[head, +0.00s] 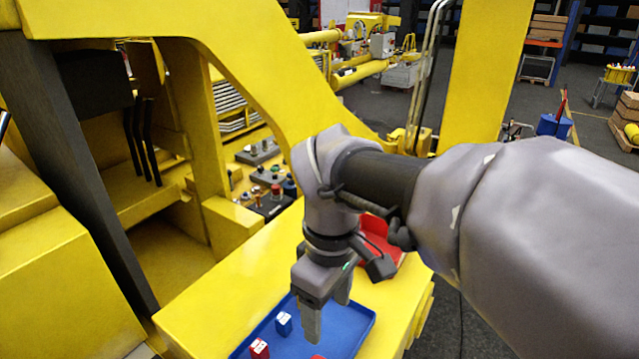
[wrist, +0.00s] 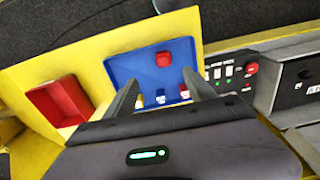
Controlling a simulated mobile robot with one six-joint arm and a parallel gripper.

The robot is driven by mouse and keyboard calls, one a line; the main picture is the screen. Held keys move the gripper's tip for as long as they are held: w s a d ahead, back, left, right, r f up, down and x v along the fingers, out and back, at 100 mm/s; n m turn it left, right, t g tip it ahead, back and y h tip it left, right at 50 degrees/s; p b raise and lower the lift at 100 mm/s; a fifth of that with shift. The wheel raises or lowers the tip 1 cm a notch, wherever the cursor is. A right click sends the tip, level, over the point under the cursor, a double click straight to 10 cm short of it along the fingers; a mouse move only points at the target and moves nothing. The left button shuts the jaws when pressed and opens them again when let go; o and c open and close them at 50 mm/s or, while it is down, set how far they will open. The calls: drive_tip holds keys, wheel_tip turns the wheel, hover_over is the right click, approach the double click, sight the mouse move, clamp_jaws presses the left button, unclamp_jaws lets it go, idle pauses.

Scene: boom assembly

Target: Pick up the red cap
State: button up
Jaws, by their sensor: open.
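A plain red piece, which looks like the red cap (wrist: 163,59), lies in the blue tray (wrist: 120,68), towards the far side in the wrist view. In the head view only a sliver of it (head: 317,357) shows at the bottom edge. My gripper (wrist: 158,86) is open and empty, its fingers apart above the tray. In the head view my gripper (head: 327,318) points down over the blue tray (head: 355,321). A blue-and-white piece (head: 283,322) and a red-and-white piece (head: 259,348) also stand in the tray, left of the fingers.
The tray rests on a yellow surface (head: 190,305). A red bin (wrist: 60,102) lies left of the tray in the wrist view. A panel with switches and a red button (wrist: 251,68) stands to the right. A yellow frame (head: 225,60) rises behind my arm.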

drive_tip(key=b, duration=0.2)
hover_over(320, 354)
drive_tip(key=s, duration=0.3)
wheel_tip(320, 354, down, 11)
drive_tip(key=shift+a, duration=0.1)
drive_tip(key=f, duration=0.2)
drive_tip(key=w+f, duration=0.1)
drive_tip(key=f, duration=0.3)
drive_tip(key=shift+w+a+p, duration=0.2)
drive_tip(key=shift+w+p, duration=0.05)
drive_tip(key=shift+p, duration=0.15)
drive_tip(key=shift+s, duration=0.2)
drive_tip(key=shift+c, duration=0.8)
clamp_jaws()
drive_tip(key=shift+r, duration=0.15)
